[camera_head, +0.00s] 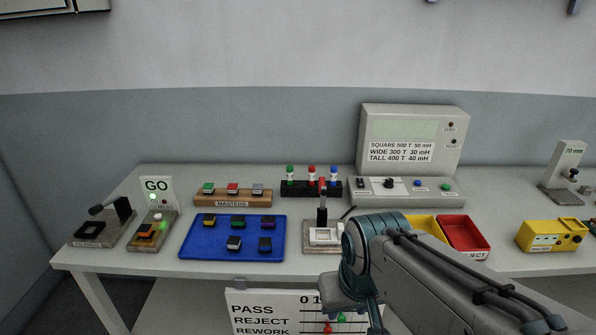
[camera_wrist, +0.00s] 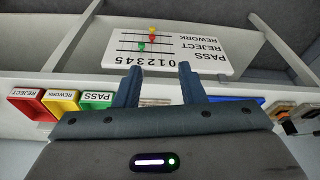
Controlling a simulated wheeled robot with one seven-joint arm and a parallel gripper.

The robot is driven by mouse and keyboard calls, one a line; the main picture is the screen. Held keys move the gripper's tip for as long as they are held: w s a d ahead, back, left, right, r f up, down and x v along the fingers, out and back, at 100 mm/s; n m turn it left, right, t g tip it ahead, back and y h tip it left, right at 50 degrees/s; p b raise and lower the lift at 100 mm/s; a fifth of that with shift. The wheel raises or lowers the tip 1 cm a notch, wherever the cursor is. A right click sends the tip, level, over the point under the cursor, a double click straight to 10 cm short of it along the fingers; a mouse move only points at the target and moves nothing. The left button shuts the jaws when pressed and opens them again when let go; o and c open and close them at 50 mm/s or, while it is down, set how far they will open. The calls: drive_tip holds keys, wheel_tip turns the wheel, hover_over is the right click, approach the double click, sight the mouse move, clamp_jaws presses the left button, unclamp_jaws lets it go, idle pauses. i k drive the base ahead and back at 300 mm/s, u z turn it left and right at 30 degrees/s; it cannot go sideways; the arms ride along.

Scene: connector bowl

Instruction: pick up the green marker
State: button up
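A marker with a green top (camera_head: 290,173) stands upright in a black rack (camera_head: 300,190) at the back middle of the table, left of a red-topped marker (camera_head: 311,173) and a blue-topped one (camera_head: 333,174). A small green piece (camera_head: 341,317) also sits on the PASS/REJECT/REWORK board (camera_head: 260,312) below the table's front edge; it shows in the wrist view (camera_wrist: 141,47). My gripper (camera_head: 358,308) is in front of the table edge near that board. In the wrist view its two fingers (camera_wrist: 160,70) are spread, with nothing between them.
A blue tray (camera_head: 188,245) with several connectors, a MASTERS block (camera_head: 232,198) and a small press (camera_head: 322,236) stand on the table. Yellow and red bins (camera_head: 465,232) are just beyond my arm. A tester with a screen (camera_head: 412,135) stands at the back.

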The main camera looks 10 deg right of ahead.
sight(289, 169)
drive_tip(key=i, duration=0.95)
